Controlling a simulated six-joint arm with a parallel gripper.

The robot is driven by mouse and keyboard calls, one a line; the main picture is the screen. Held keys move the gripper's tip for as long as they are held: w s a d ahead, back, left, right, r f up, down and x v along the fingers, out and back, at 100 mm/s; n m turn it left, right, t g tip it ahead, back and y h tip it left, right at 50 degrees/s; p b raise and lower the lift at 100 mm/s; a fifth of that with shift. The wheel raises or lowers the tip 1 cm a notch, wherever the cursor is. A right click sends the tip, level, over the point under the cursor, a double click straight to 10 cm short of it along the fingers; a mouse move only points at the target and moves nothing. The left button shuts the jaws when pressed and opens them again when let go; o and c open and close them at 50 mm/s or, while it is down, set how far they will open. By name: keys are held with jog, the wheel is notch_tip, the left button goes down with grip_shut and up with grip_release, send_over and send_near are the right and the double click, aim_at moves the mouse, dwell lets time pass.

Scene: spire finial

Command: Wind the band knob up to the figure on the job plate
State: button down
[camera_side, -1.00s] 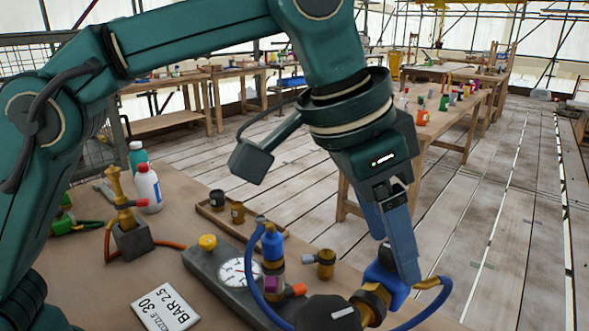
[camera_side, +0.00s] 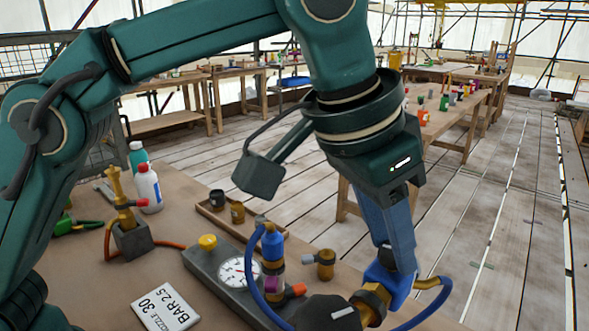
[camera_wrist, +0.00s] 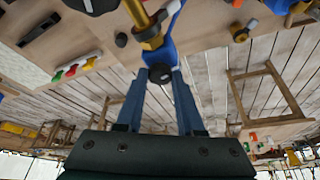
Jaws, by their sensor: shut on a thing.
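The job plate (camera_side: 165,307) is a white card reading BAR 2.5 and a line ending in 30, partly unclear. My gripper (camera_side: 393,268) points down at a blue body with a brass collar (camera_side: 371,300). In the wrist view my gripper (camera_wrist: 160,80) is shut on a small dark round knob (camera_wrist: 160,73) at the end of the blue body (camera_wrist: 170,48). A larger black knob with a white line (camera_side: 328,313) sits at the bottom edge, left of the collar. I cannot tell for certain which is the band knob. The fingers partly hide the blue body.
A grey base carries a round dial gauge (camera_side: 238,271), a yellow knob (camera_side: 207,242) and a blue-capped fitting (camera_side: 272,246). A loose brass fitting (camera_side: 326,265) stands behind. White bottle (camera_side: 148,188) and brass torch stand at left.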

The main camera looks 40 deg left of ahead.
jog(key=n+y, duration=0.1)
jog(key=n, duration=0.2)
jog(key=shift+d+t, duration=0.2)
jog(key=shift+t, duration=0.1)
jog(key=shift+n+y, duration=0.4)
jog(key=shift+n, duration=0.3)
jog(key=c, duration=0.5)
grip_release()
